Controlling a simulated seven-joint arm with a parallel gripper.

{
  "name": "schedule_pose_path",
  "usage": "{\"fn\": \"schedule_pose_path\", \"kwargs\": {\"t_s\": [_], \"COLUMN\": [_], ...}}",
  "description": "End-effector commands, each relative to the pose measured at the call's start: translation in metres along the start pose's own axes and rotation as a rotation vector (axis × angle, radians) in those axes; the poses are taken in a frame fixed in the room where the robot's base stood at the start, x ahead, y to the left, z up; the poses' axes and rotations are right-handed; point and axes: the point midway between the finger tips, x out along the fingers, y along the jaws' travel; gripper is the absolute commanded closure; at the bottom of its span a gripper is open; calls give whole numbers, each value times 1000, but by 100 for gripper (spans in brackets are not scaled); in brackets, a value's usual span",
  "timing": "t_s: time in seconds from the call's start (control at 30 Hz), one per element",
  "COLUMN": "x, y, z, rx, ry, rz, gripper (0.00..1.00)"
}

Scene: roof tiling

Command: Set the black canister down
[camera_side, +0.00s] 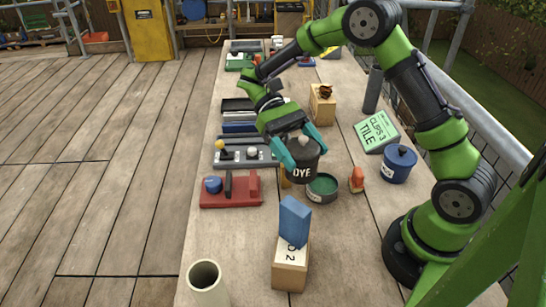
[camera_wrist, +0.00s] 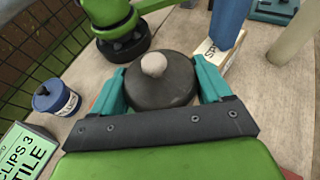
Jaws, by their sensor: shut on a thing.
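The black canister (camera_side: 303,173), marked "DYE" and topped by a pale round knob, is upright between the teal fingers of my gripper (camera_side: 302,152). My gripper is shut on its sides. In the wrist view the canister (camera_wrist: 158,92) shows from above, its dark lid and knob between the two fingers (camera_wrist: 160,95). In the side view its lower edge overlaps the rim of an open green tin (camera_side: 322,190). I cannot tell whether its base touches the table or is raised above it.
A red tray (camera_side: 232,192) lies left, a blue block on a wooden box (camera_side: 290,268) in front. An orange piece (camera_side: 356,180), a blue lidded pot (camera_side: 399,165) and a green "CLIPS 3 TILE" box (camera_side: 377,132) stand right. Bare table (camera_side: 345,235) shows front right.

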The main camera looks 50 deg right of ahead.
Motion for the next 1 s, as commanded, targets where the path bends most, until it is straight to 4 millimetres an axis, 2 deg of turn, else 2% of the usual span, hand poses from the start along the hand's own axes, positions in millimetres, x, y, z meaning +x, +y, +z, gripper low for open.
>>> {"fn": "schedule_pose_path", "kwargs": {"t_s": [0.33, 0.57, 0.8, 1.0], "x": [-6, -20, -47, -76], "y": [47, 95, 152, 191], "z": [-4, -1, 12, 30], "rx": [-123, -254, -408, -516], "ry": [2, 2, 3, 5], "rz": [310, 621, 987, 1251], "gripper": [98, 98, 98, 98]}}
